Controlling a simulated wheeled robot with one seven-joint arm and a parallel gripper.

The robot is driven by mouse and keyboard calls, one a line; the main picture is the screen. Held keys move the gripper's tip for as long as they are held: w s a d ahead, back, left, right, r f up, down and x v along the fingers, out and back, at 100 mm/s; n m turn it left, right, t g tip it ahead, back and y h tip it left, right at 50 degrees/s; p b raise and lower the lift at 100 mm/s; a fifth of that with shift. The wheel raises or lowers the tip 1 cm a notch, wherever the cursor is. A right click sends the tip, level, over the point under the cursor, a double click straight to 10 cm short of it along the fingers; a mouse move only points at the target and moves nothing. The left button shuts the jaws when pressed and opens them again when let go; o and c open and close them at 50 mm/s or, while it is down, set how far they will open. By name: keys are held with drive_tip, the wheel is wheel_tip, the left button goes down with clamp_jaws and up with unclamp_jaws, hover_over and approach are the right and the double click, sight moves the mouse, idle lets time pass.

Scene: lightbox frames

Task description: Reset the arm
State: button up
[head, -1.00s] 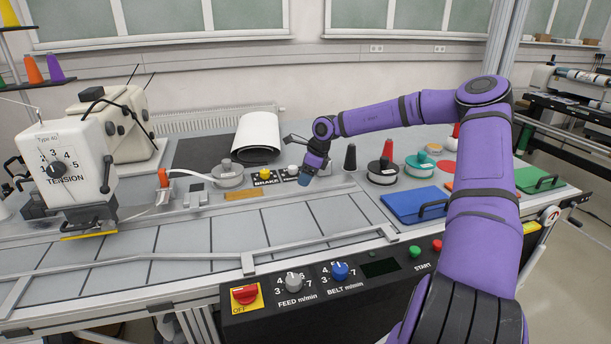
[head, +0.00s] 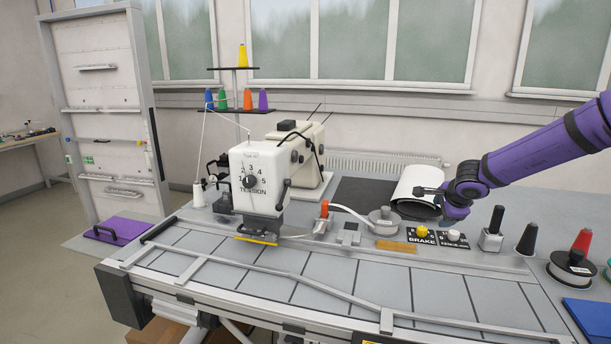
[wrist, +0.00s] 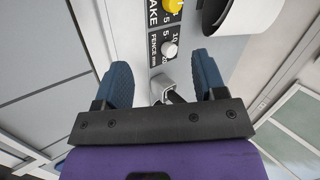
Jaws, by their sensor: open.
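My arm is purple and enters the head view from the right. My gripper (wrist: 161,62) has two blue fingers, spread apart with nothing held between them in the wrist view. In the head view, its purple wrist end (head: 456,208) hangs above the table beside the white roll; I cannot make out its fingers there. In the wrist view, the white fence knob (wrist: 170,50) and a grey block with a dark handle (wrist: 160,86) appear beyond the fingers. That block stands on the table in the head view (head: 491,240).
The white roll (head: 418,182) lies on a dark mat behind the brake knob (head: 421,232). A sewing machine head (head: 258,178) and a thread stand (head: 235,110) are at left. Black (head: 527,240) and red (head: 582,241) cones stand at right. The tiled front belt (head: 350,285) is clear.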

drive_tip(key=s+a+r+n+y, duration=0.3)
drive_tip(key=s+a+r+n, duration=1)
drive_tip(key=s+a+r, duration=0.3)
drive_tip(key=s+d+r+n+h, duration=0.1)
drive_tip(key=s+d, duration=0.1)
drive_tip(key=s, duration=0.8)
drive_tip(key=s+d+r+n+g+h, duration=0.1)
drive_tip(key=s+d+n, duration=0.1)
drive_tip(key=s, duration=0.7)
drive_tip(key=s+d+r+n+g, duration=0.1)
drive_tip(key=s+d+n, duration=0.1)
drive_tip(key=s, duration=0.8)
drive_tip(key=shift+s+d+r+h, duration=0.3)
drive_tip(key=shift+d+h, duration=0.05)
drive_tip(key=shift+h, duration=0.05)
